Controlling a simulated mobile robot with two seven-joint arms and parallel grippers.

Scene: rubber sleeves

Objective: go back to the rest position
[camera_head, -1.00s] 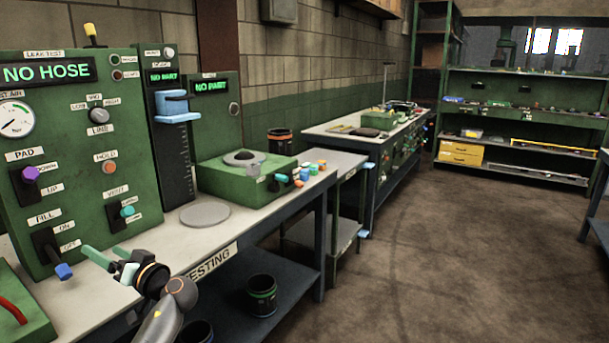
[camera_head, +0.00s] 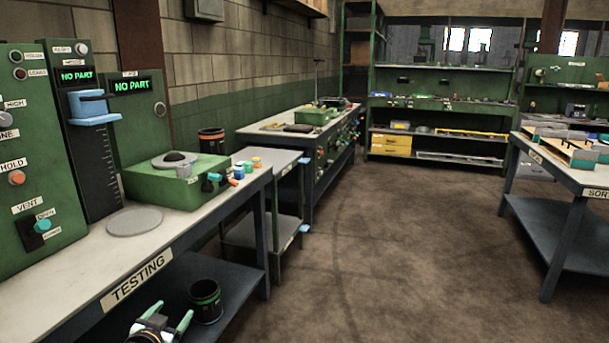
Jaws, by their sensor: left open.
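My left gripper (camera_head: 171,313) shows at the bottom edge of the head view. Its two pale green fingers are apart with nothing between them. It is in front of the testing bench (camera_head: 66,295), below the level of its top, and looks close to a dark bin (camera_head: 205,301) on the lower shelf; I cannot tell the gap. The rest of my left arm is mostly cut off by the frame. My right gripper is not in view.
The testing bench carries a green panel (camera_head: 28,130), a height gauge with a blue slider (camera_head: 91,106) and a green box fixture (camera_head: 176,182). A sorting table (camera_head: 560,170) stands at the right. The brown floor (camera_head: 400,250) between them is clear.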

